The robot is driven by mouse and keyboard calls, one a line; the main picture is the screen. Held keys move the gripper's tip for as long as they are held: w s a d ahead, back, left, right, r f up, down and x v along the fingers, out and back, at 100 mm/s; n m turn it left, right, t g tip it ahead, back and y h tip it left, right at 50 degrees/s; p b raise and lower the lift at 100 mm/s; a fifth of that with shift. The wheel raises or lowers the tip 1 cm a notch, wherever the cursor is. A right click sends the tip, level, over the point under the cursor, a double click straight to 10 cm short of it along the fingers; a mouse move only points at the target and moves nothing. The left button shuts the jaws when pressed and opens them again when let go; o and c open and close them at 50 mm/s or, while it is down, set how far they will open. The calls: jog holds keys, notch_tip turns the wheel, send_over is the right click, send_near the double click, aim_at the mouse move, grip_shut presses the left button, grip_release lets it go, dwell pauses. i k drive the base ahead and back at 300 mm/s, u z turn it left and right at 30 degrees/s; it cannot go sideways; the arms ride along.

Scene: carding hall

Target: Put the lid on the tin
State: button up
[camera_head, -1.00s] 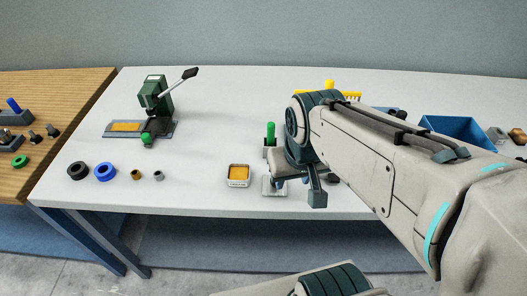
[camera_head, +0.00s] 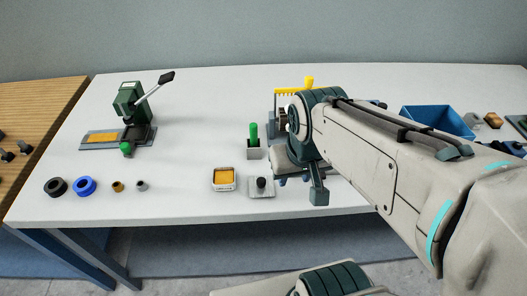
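The tin (camera_head: 224,183) is a small, pale, open square tin with orange contents, near the front edge of the white table. Just to its right lies the lid (camera_head: 254,192), a flat grey square with a dark knob on top. The lid lies flat on the table, apart from the tin. My gripper (camera_head: 318,196) is to the right of the lid, partly hidden behind my own arm. I see one dark finger-like part pointing down, apart from the lid. Whether the gripper is open or shut does not show.
Behind the lid stands a grey block with a green peg (camera_head: 254,133). A yellow rack (camera_head: 292,91) and a blue bin (camera_head: 438,121) are further back. A green lever press (camera_head: 132,105) stands at left, with several rings and bushings (camera_head: 85,186) before it. My arm hides the table's right middle.

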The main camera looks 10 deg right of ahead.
aim_at(259, 187)
jog(key=z, duration=2.25)
jog(key=k, duration=1.15)
jog(key=u, duration=1.3)
jog(key=i, duration=0.5)
jog(key=u, duration=0.05)
